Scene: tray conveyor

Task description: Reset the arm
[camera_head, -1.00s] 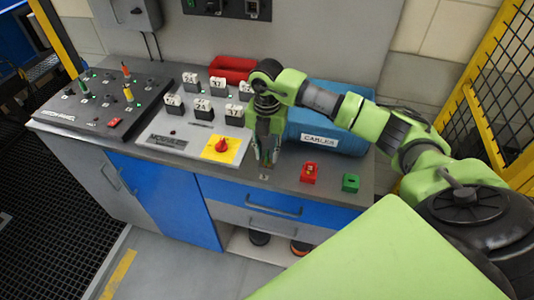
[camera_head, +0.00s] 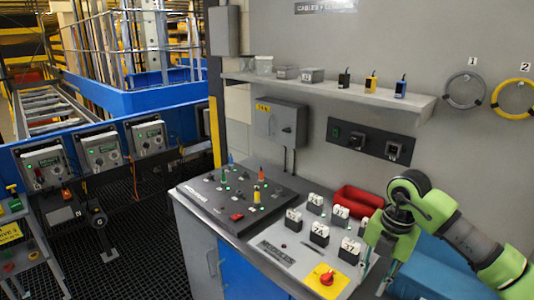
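My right arm, green and grey, comes in from the right edge and reaches over the right end of the grey workbench (camera_head: 224,231). My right gripper (camera_head: 383,280) hangs downward from the wrist, beside the panel with the red knob. Its fingers are small, seen from the side and partly dark, so I cannot tell whether they are open or shut. I see no object in it. My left arm and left gripper are not in view.
A black panel (camera_head: 205,190) with levers and a pale panel with numbered blocks and a red knob (camera_head: 327,278) cover the bench. A red bin (camera_head: 357,197) and a blue container (camera_head: 434,262) stand near my arm. A shelf (camera_head: 330,90) hangs above; control boxes (camera_head: 102,150) stand left.

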